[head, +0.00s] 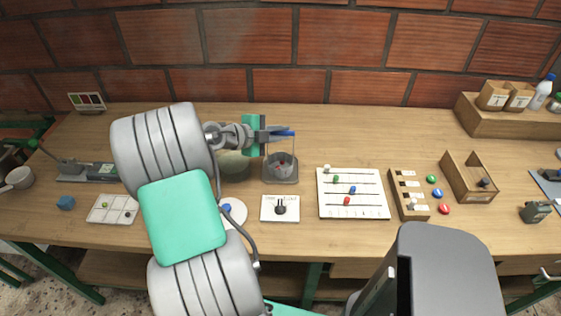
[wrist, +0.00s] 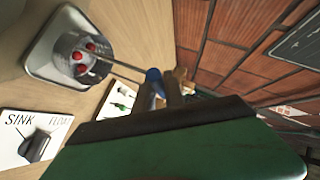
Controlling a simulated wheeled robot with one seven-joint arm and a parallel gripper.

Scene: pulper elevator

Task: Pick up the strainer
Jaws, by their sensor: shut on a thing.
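The strainer (head: 284,133) has a blue handle at the top and a thin rod running down to a basket with red balls in it. In the wrist view its blue grip (wrist: 154,76) sits at the fingertips, and the rod leads to the round grey basket at upper left. My gripper (head: 268,134) is shut on the blue handle, above the grey square-based vessel (head: 281,181). The basket is at this vessel; I cannot tell whether it touches the bottom.
A "SINK / FLOAT" card (wrist: 30,122) with a dark knob lies just in front. A white board with coloured beads (head: 353,207) and a wooden slotted block (head: 404,203) are to the right. A greenish bowl (head: 234,166) is left of the vessel. The brick wall (head: 340,50) stands behind.

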